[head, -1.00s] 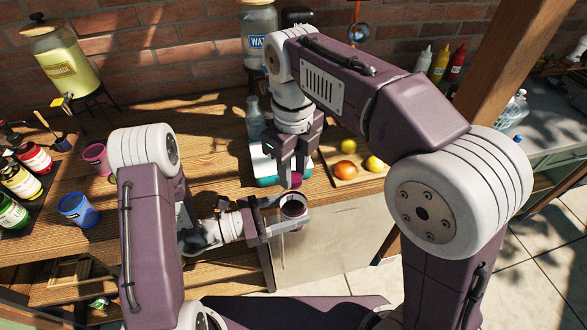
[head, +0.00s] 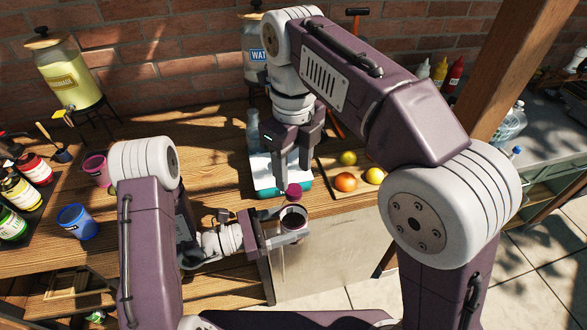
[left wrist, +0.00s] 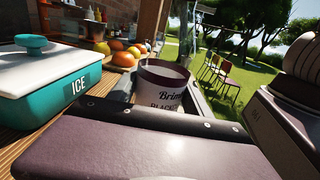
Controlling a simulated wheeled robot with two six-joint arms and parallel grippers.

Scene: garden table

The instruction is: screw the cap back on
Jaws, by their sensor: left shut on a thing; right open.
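My left gripper (head: 282,232) is shut on a jar (head: 292,217) and holds it upright in front of the table's front edge. The jar also shows in the left wrist view (left wrist: 162,86), pale with dark lettering that begins "Brim" and "BLACK". From above its mouth looks dark inside a pale rim. A small magenta cap (head: 293,191) shows just behind the jar's rim in the head view. I cannot tell what it rests on. My right gripper (head: 293,174) is open, pointing down just above the cap. The cap does not show in the left wrist view.
A teal ICE box with a white lid (left wrist: 48,80) stands close behind the jar on the table. A board with fruit (head: 350,190) is to its right. Drink dispensers (head: 70,75) line the back.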

